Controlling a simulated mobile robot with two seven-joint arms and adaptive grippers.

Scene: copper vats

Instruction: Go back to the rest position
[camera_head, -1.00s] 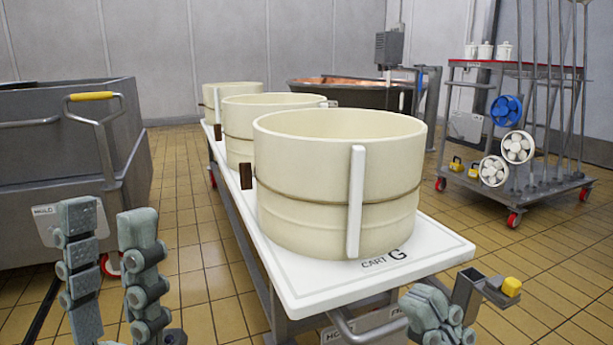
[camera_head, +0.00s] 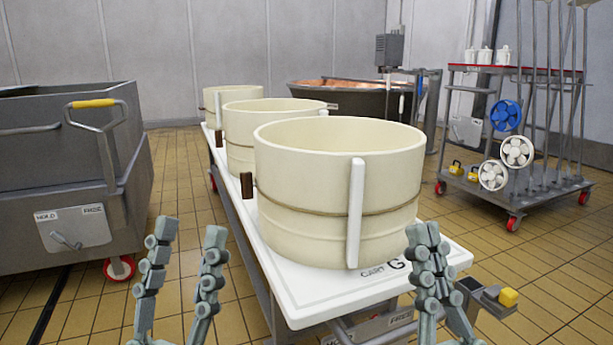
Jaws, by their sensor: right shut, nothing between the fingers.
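My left gripper (camera_head: 189,233) is at the lower left of the head view, its two fingers pointing up and spread apart with nothing between them. It is in front of the tiled floor, left of the white cart. My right gripper (camera_head: 424,236) is at the lower right, fingers up and together, and empty. It overlaps the front right corner of the white cart top (camera_head: 300,300) in the picture and hides part of the "CART G" lettering. Whether it touches the cart cannot be told.
Three cream hoops, the nearest (camera_head: 330,190) the largest in view, stand in a row on the cart. A grey wheeled bin (camera_head: 60,180) is at the left. A rack trolley (camera_head: 510,70) stands at the back right, a copper vat (camera_head: 345,95) behind. Tiled floor (camera_head: 190,190) lies between bin and cart.

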